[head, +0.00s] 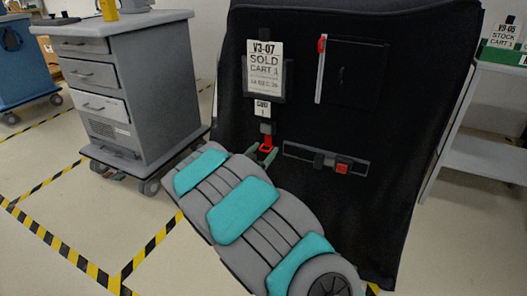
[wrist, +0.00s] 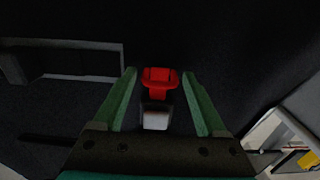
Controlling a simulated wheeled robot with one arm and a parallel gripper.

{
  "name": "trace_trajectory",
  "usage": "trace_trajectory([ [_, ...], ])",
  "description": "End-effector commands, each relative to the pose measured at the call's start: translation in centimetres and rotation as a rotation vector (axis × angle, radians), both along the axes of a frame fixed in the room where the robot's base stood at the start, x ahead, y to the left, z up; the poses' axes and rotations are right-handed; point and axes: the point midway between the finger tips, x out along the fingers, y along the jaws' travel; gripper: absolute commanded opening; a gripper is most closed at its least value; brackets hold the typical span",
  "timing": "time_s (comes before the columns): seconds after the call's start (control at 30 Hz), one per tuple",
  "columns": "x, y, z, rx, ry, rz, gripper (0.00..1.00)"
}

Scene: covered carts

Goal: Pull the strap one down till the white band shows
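The black covered cart (head: 400,130) bears a sign (head: 265,68) reading "V3-07 SOLD CART 1". Below it is a small tag (head: 262,108) reading "CART 1". A short strap with a grey buckle (head: 266,128) and a red pull (head: 266,143) hangs under that tag. In the wrist view the red pull (wrist: 158,78) lies between the green fingers of my gripper (wrist: 160,88), with a gap on each side. My gripper is open. A pale grey block (wrist: 156,120) shows beside the red pull; I cannot tell whether it is a white band.
A dark slotted bar (head: 300,153) with a red button (head: 342,168) sits right of the strap. A red-topped white lever (head: 320,70) is higher up. A grey drawer cart (head: 150,80) stands at left, a pale shelf cart (head: 490,150) at right.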

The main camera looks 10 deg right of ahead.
Motion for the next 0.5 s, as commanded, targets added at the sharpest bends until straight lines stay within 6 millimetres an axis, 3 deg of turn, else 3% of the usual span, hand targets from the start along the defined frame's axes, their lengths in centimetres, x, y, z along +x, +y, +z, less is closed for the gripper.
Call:
trace_trajectory([
  [0.07,0.00,0.01,0.00,0.000,0.000,0.000,0.64],
  [0.5,0.00,0.01,0.01,0.000,0.000,0.000,0.15],
])
